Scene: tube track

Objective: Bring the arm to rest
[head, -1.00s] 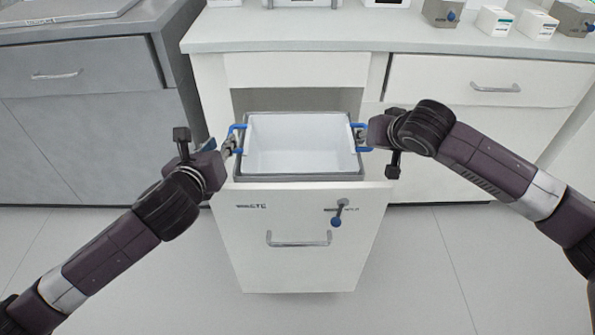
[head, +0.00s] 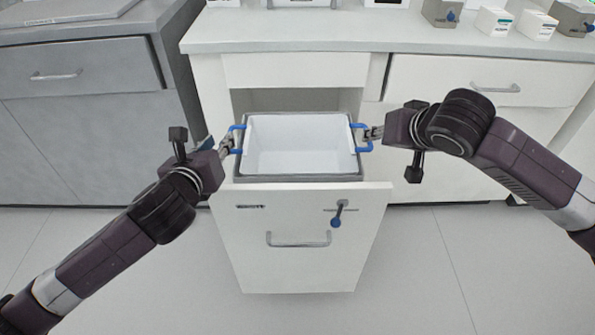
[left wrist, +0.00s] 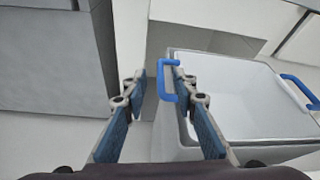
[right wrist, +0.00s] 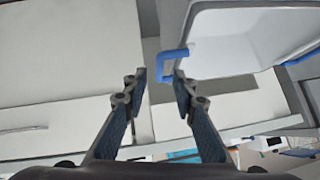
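A white tub (head: 300,145) with blue handles sits in the open drawer, its grey rim around it. My left gripper (head: 228,145) is at the tub's left handle (head: 237,139). In the left wrist view its fingers (left wrist: 158,75) are apart, with the blue handle (left wrist: 163,82) between them, nearer the right finger. My right gripper (head: 373,134) is beside the tub's right handle (head: 361,138). In the right wrist view its fingers (right wrist: 159,76) are apart, and the blue handle (right wrist: 171,62) lies just ahead of the tips.
The open drawer front (head: 300,240) has a grey bar handle and a small blue-knobbed fitting. The white counter (head: 400,35) behind carries several small boxes. A grey cabinet (head: 80,120) stands at the left. Free floor (head: 440,260) shows at both sides.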

